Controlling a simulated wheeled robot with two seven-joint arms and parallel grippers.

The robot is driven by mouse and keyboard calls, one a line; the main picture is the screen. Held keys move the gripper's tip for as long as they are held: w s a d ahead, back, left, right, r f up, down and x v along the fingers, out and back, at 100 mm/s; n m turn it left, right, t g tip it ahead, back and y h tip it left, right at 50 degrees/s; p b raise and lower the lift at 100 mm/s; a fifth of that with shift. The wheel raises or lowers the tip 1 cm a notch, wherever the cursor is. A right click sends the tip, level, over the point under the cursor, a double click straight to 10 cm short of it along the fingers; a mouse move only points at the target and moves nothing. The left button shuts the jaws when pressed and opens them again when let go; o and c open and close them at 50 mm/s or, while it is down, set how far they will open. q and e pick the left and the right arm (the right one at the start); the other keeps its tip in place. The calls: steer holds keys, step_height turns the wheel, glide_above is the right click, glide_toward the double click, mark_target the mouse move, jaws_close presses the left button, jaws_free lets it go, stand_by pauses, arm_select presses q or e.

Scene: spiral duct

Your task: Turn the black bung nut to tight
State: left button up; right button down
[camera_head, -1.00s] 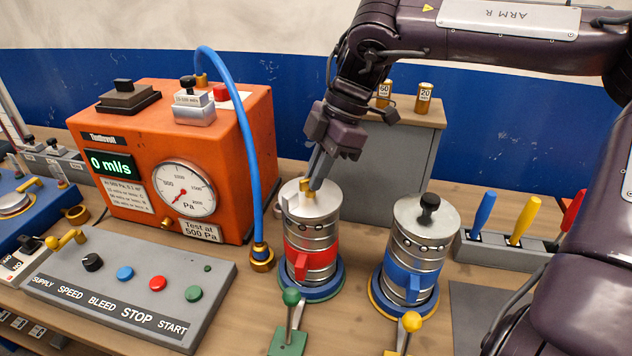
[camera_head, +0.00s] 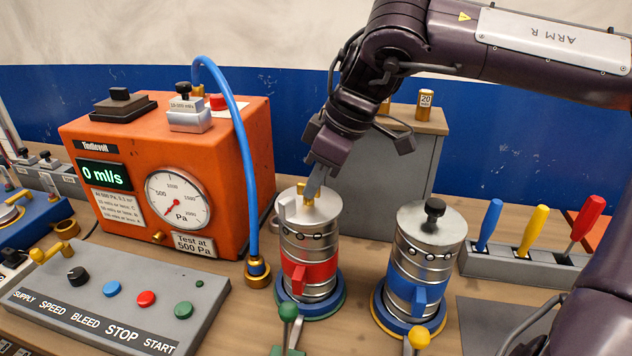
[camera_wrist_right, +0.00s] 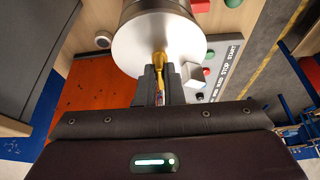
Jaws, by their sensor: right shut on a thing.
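A black knob (camera_head: 434,209), which looks like the black bung nut, stands upright on the lid of the blue-banded canister (camera_head: 410,278). My right gripper (camera_head: 313,188) is over the other canister, the red-banded one (camera_head: 308,277), left of it. Its fingers point down and are shut on a brass fitting (camera_head: 302,188) on that lid. The right wrist view shows the gripper (camera_wrist_right: 161,74) on the brass fitting (camera_wrist_right: 160,58) above the round silver lid (camera_wrist_right: 140,45). My left gripper is not in view.
An orange tester (camera_head: 165,180) with a gauge and a 0 ml/s display stands at left, with a blue hose (camera_head: 248,150). A button panel (camera_head: 120,300) lies in front. A tool rack (camera_head: 525,265) is at right. Levers stand before both canisters.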

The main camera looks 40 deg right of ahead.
stand_by(0.5)
steer(key=c, duration=1.5)
jaws_free()
steer(key=shift+c, duration=0.2)
steer(key=v, duration=0.7)
steer(key=shift+r, duration=0.35)
